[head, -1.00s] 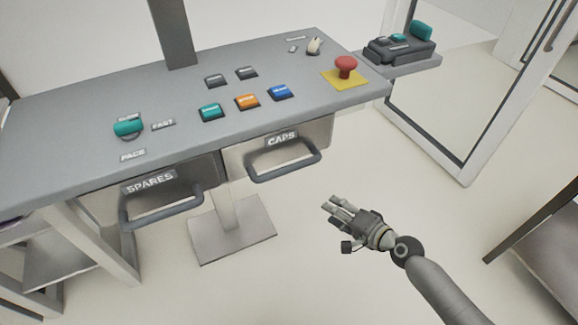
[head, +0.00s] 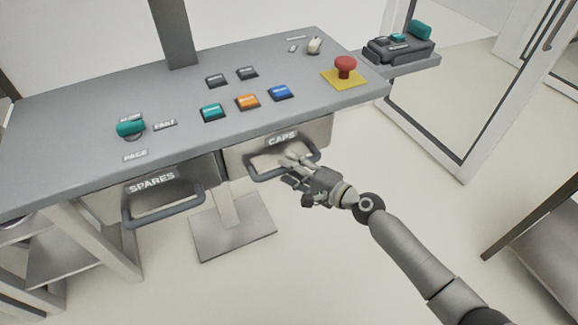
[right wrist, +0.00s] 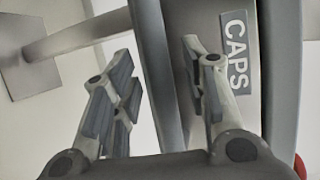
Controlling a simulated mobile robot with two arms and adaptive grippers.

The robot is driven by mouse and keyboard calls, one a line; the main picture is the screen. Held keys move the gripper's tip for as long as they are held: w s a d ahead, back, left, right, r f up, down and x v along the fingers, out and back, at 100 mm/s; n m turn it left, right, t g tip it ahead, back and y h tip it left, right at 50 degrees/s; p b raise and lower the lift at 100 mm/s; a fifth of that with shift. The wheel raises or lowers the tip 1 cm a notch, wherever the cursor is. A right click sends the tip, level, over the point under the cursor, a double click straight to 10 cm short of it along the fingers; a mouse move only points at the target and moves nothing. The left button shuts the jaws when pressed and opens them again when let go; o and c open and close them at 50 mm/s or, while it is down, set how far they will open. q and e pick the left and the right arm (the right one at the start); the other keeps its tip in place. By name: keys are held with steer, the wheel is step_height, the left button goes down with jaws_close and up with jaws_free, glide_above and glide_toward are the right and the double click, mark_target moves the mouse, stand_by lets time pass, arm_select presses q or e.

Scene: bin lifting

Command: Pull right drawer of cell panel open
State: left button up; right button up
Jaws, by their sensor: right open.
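The right drawer (head: 238,156) of the cell panel carries the label CAPS and appears closed under the panel top (head: 190,135). Its grey bar handle (head: 264,177) sticks out in front; the right part is covered by my gripper. My right gripper (head: 290,164) is open at this handle. In the right wrist view the handle bar (right wrist: 156,75) runs between the spread fingers of the gripper (right wrist: 160,60), with one finger on the side toward the CAPS label (right wrist: 236,55). Contact with the bar cannot be told. My left gripper is out of view.
The left drawer (head: 120,203), labelled SPARES, has a similar handle. A red stop button (head: 345,65) on a yellow plate and several coloured buttons sit on the panel top. A pedestal base (head: 235,235) stands below.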

steer(key=shift+w+a+f, duration=0.1)
steer(key=shift+w+a, duration=0.35)
steer(key=shift+a, duration=0.05)
steer(key=shift+c, duration=0.5)
jaws_close()
